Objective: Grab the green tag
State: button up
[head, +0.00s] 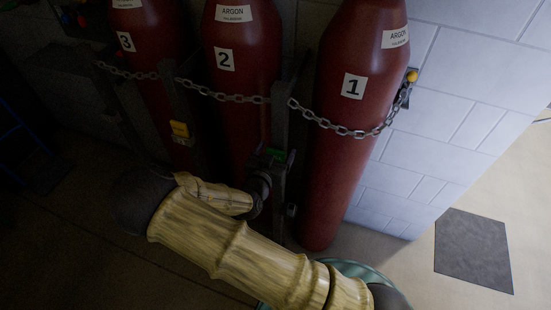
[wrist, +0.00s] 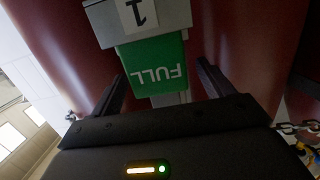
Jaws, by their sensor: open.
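The green tag (wrist: 157,66) reads FULL upside down in the wrist view. It hangs at a grey holder (wrist: 178,20) marked 1. My gripper (wrist: 161,74) is open, with one dark finger on each side of the tag. The tag lies between the fingers in the picture; I cannot tell whether either touches it. In the head view the green tag (head: 276,153) is a small patch on the dark post between cylinders 2 and 1, with my gripper's dark end right by it, mostly in shadow.
Red argon cylinders 3 (head: 150,50), 2 (head: 241,75) and 1 (head: 350,110) stand behind a chain (head: 340,128). A yellow tag (head: 180,129) hangs on the post (head: 183,100) left of cylinder 2. A white block wall (head: 440,120) is at right. A grey floor mat (head: 473,250) lies beyond it.

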aim_at(277, 141)
jog(key=c, duration=1.1)
jog(key=shift+w+r, duration=0.1)
jog(key=shift+r, duration=0.85)
jog(key=shift+s+a+r, duration=0.2)
jog(key=shift+s+r, duration=0.3)
jog(key=shift+r, duration=0.3)
jog(key=f+v, duration=0.1)
jog(key=v, duration=0.4)
jog(key=b+v, duration=0.1)
jog(key=v, duration=0.5)
jog(key=f+v, duration=0.1)
jog(key=v, duration=0.5)
jog(key=shift+s+f+b, duration=0.2)
jog(key=shift+f+b, duration=0.15)
